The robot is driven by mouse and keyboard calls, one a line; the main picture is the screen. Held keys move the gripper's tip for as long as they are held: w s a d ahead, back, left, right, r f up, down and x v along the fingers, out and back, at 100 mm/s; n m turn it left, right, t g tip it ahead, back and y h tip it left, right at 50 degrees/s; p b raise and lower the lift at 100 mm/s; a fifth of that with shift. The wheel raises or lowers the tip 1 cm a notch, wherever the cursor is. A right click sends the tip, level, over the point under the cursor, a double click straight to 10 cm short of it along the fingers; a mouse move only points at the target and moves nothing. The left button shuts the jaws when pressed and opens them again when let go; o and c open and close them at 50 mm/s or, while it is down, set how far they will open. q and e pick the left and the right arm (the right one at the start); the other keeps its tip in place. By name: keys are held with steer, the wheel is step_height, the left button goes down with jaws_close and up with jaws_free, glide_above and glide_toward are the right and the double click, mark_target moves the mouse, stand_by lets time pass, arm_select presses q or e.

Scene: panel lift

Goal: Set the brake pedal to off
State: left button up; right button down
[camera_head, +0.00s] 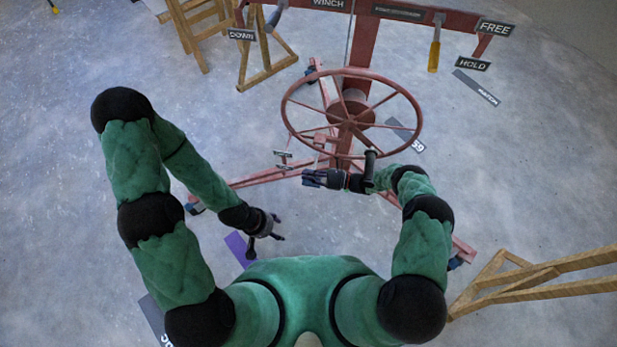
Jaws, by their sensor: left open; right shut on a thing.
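Two small dark label plates (284,160) stand left of the red winch post, below the big red wheel (350,112). Their text is too small to read, and I cannot clearly make out the brake pedal among the red parts there. My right gripper (308,179) is just below and right of these plates, near the red base beams. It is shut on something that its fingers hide. My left gripper (277,228) is open and empty, low over the floor, below and left of the right one.
A black handle (370,166) on the wheel's lower rim stands close by my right wrist. Red base beams (245,180) spread over the floor. A yellow-handled lever (434,55) hangs near the FREE and HOLD signs. Wooden trestles stand at upper left and right (540,283). A purple patch (238,248) lies by my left gripper.

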steer(key=r+m, duration=0.2)
steer(key=r, duration=0.1)
steer(key=shift+w+d+r+m, duration=0.1)
steer(key=shift+w+r+m, duration=0.2)
steer(key=shift+w, duration=0.1)
steer(key=shift+w+d+r, duration=0.1)
steer(key=shift+w+r, duration=0.25)
steer(key=shift+r, duration=0.4)
steer(key=c, duration=1.4)
jaws_free()
steer(key=shift+o, duration=0.2)
steer(key=v, duration=1.2)
steer(key=shift+w, duration=0.1)
